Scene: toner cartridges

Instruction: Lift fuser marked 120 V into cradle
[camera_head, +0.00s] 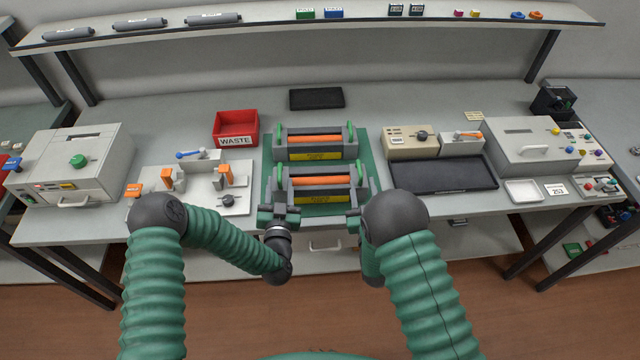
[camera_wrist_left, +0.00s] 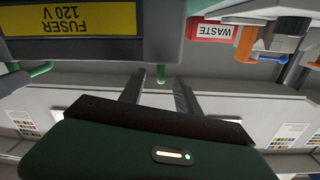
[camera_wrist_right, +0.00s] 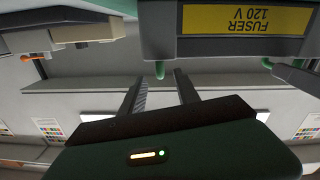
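The near fuser (camera_head: 322,184), with an orange roller and green end handles, lies on a green mat (camera_head: 268,196). Its yellow label reads FUSER 120 V in the left wrist view (camera_wrist_left: 150,45) and the right wrist view (camera_wrist_right: 240,48). My left gripper (camera_head: 280,212) is open at the fuser's left end, and my right gripper (camera_head: 355,216) is open at its right end. In each wrist view a green peg shows near the gap between the fingers; contact cannot be told. A white fixture with orange clamps (camera_head: 205,190) at left may be the cradle.
A second fuser (camera_head: 315,146) lies just behind, its label unreadable. A red WASTE bin (camera_head: 236,128) stands behind left. A dark tray (camera_head: 445,176) lies to the right. Machines stand at both sides (camera_head: 75,165) (camera_head: 530,145). A shelf (camera_head: 360,30) spans the back.

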